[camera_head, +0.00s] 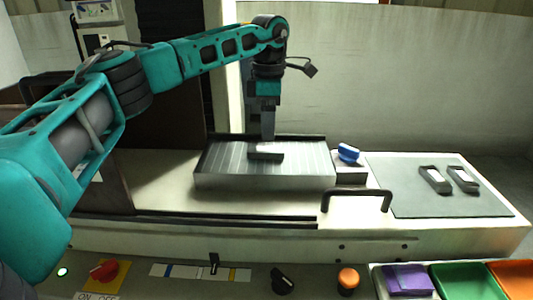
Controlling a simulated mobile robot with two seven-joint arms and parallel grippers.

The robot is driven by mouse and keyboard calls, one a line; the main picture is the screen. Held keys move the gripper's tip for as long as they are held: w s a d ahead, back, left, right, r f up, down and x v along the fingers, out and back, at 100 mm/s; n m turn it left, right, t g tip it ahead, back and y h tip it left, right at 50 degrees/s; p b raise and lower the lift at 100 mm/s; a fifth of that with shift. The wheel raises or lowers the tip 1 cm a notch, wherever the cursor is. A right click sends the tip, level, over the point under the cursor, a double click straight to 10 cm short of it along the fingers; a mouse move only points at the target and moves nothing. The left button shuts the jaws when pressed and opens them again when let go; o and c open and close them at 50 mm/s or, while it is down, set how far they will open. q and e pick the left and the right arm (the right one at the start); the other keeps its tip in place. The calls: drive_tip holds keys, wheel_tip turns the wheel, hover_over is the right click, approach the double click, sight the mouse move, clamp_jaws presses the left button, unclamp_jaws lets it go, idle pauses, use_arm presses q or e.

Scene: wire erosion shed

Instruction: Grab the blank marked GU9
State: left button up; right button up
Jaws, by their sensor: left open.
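My left arm reaches in from the left, and my left gripper (268,135) points down over the ridged metal plate (225,176). It is open. A small grey block (265,154) lies on the plate directly below the fingertips; I cannot tell whether they touch it. Two grey metal pieces with pale labels, a left one (434,180) and a right one (463,180), lie on the grey mat (400,205) at the right. No marking GU9 is readable on any of them. My right gripper is not in view.
A blue object (348,153) sits on a small block right of the plate. A dark handle (356,194) rises at the bench front. Below are a red switch (104,270), an orange button (348,278), and purple (408,278) and green (463,281) bins. The mat's front is clear.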

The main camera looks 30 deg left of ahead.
sight(266, 149)
use_arm(q)
drive_tip(key=f, duration=0.3)
drive_tip(key=a+f, duration=0.1)
drive_tip(key=f, duration=0.1)
drive_tip(key=shift+d+f, duration=0.1)
drive_tip(key=shift+f, duration=0.4)
drive_tip(key=shift+c, duration=0.4)
drive_tip(key=shift+r, duration=0.1)
clamp_jaws()
